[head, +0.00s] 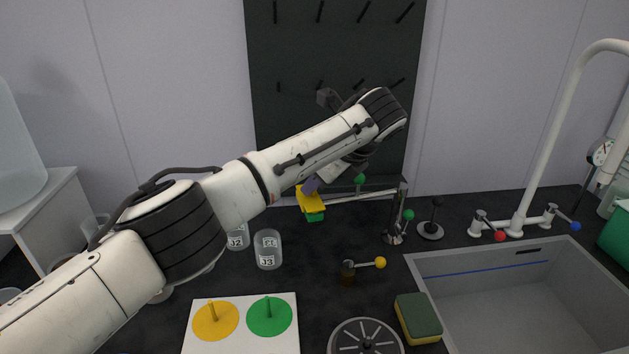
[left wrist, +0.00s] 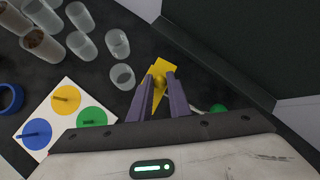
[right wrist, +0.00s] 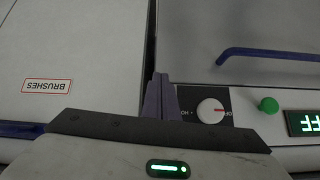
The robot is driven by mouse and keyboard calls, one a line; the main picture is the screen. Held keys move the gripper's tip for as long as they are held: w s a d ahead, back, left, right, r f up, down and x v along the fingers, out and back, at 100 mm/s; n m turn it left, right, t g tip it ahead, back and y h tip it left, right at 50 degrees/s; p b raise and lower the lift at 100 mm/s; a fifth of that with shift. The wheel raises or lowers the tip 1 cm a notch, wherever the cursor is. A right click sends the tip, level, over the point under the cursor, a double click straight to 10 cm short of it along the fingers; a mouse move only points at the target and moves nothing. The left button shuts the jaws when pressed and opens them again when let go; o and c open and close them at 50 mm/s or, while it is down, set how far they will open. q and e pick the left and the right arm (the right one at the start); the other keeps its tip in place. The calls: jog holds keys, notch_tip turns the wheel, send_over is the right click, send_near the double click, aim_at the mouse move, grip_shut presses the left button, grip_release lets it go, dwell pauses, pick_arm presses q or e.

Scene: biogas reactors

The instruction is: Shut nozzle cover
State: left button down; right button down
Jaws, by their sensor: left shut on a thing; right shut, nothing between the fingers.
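A yellow cover (head: 309,200) sits over a green piece (head: 315,216) at the end of a thin white pipe (head: 362,195). The pipe runs left from a metal stand (head: 393,236). My left gripper (head: 322,180) is at the cover's upper edge, its fingers partly hidden by my arm. In the left wrist view the fingers (left wrist: 159,80) are closed around a yellow knob on the yellow cover (left wrist: 156,65). My right gripper (right wrist: 160,82) is shut and empty in the right wrist view; it is out of the head view.
Clear cups (head: 267,250) stand on the dark counter left of the pipe. A white board (head: 198,344) with coloured discs, a yellow-knobbed valve (head: 380,263) and a sponge (head: 417,318) lie nearer. A sink (head: 530,300) is at right. A control dial (right wrist: 211,110) is near my right gripper.

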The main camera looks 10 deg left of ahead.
pick_arm(q)
jog(key=shift+f, duration=0.1)
jog(key=c, duration=1.9)
grip_release()
jog(key=shift+c, duration=0.2)
jog(key=b+v, duration=0.1)
jog(key=v, duration=0.9)
jog(key=shift+d, duration=0.1)
